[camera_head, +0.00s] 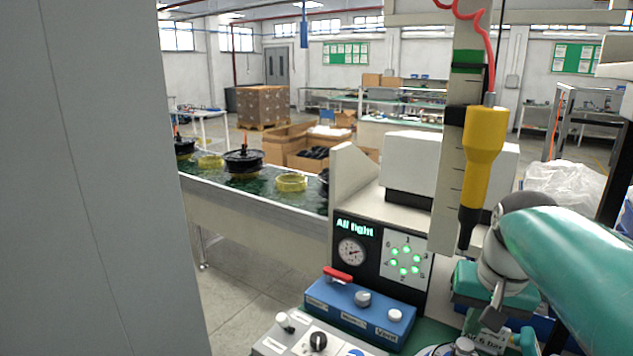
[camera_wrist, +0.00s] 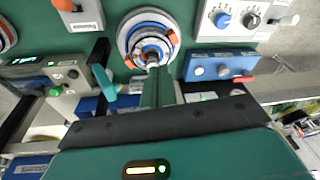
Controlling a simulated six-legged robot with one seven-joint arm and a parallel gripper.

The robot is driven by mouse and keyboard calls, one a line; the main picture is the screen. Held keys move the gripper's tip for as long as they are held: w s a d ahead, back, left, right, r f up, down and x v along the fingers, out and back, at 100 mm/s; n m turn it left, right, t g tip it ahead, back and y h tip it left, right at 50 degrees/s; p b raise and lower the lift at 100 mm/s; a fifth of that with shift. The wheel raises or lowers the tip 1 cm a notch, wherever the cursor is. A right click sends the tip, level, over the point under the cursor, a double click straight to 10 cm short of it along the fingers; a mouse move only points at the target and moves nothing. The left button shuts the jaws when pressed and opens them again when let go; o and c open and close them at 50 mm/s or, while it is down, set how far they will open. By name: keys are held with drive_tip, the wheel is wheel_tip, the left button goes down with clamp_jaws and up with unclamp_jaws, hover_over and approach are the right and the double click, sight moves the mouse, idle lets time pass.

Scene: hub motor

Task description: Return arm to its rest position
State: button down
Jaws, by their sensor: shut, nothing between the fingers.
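My arm (camera_head: 575,265), with a teal cover, reaches in from the right edge of the head view. My gripper (camera_wrist: 154,72) shows in the wrist view with its fingers together and nothing between them. Beyond the fingertips is a round hub motor assembly (camera_wrist: 136,32) with white, orange and blue parts on a green surface. The fingertips overlap its lower edge in the picture; I cannot tell whether they touch it. In the head view the fingertips are hard to make out among the parts at lower right.
A yellow screwdriver (camera_head: 484,145) hangs by a red coiled cable close to my arm. The panel (camera_head: 383,255) reads "All tight" with green lights. A blue control box (camera_head: 360,312) with a red lever stands below it. A conveyor (camera_head: 260,196) carries black hubs and yellow rings.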

drive_tip(key=s+a+f+n+t, duration=0.3)
drive_tip(key=s+a+f, duration=0.3)
drive_tip(key=s+a, duration=0.4)
drive_tip(key=shift+n, duration=0.6)
drive_tip(key=shift+s+d, duration=0.1)
drive_tip(key=shift+d, duration=0.1)
